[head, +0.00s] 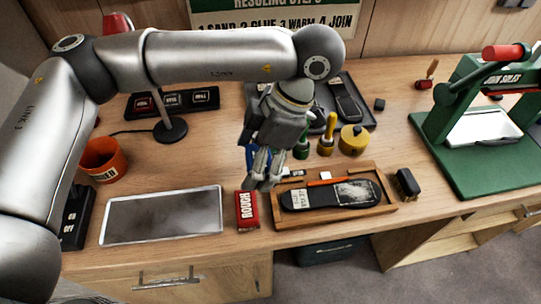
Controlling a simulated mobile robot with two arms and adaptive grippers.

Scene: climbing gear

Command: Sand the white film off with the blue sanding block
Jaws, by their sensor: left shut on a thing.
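My left gripper (262,183) points down at the left end of the wooden tray and is shut. Blue (251,156) shows between and behind its fingers; I take it to be the blue sanding block, mostly hidden. A black shoe sole (325,197) with a pale label lies in the tray. The white film (357,192) is a whitish patch on the sole's right part. The gripper is left of the sole and apart from the patch. My right gripper is not in view.
A red block marked ROUGH (246,212) lies just below the gripper. The wooden tray (345,219) has a raised rim. A black brush (406,184) stands at its right, a grey plate (160,215) lies left.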

